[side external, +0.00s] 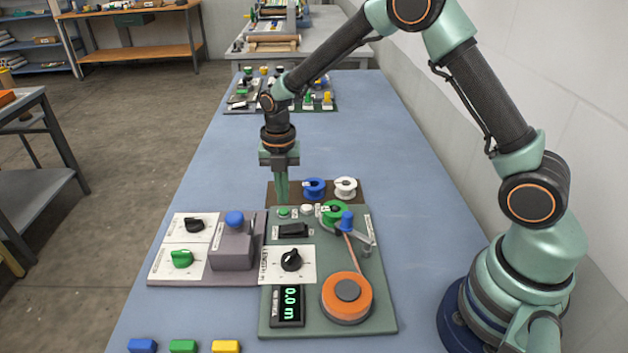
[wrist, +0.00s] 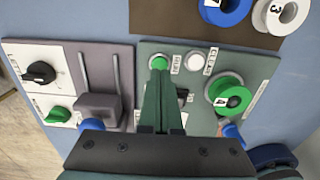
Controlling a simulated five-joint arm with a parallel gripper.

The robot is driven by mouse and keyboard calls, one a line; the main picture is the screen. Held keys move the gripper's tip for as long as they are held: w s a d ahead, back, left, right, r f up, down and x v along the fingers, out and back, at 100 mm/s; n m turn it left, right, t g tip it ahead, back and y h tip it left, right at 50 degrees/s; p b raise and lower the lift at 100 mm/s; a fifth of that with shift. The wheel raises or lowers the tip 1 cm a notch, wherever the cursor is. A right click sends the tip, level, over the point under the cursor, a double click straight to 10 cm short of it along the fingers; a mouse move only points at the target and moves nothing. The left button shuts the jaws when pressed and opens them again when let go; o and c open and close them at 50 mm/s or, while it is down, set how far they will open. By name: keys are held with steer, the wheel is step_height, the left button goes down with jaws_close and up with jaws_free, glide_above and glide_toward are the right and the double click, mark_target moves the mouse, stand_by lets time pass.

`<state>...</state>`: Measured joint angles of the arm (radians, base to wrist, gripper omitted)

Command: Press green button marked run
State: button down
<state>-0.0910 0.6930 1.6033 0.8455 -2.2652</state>
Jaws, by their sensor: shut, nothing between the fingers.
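The green run button (wrist: 158,62) sits at the upper left of the grey-green panel, with a RUN label just right of it in the wrist view. It also shows in the side view (side external: 283,212). My gripper (side external: 282,200) points down with its green fingers shut and empty. Its tips are at or just above the button. In the wrist view the fingers (wrist: 161,85) reach up to the button's lower edge; I cannot tell whether they touch it.
A white button (wrist: 194,61) marked CLEAR is close to the right. The green spool (side external: 334,212), orange reel (side external: 347,297), black selector knob (side external: 291,260) and display (side external: 288,305) share the panel. A purple-grey panel (side external: 160,270) with a blue-topped lever (side external: 234,219) is left.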

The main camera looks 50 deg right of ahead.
mark_target(284, 212)
steer(key=shift+f, duration=1.15)
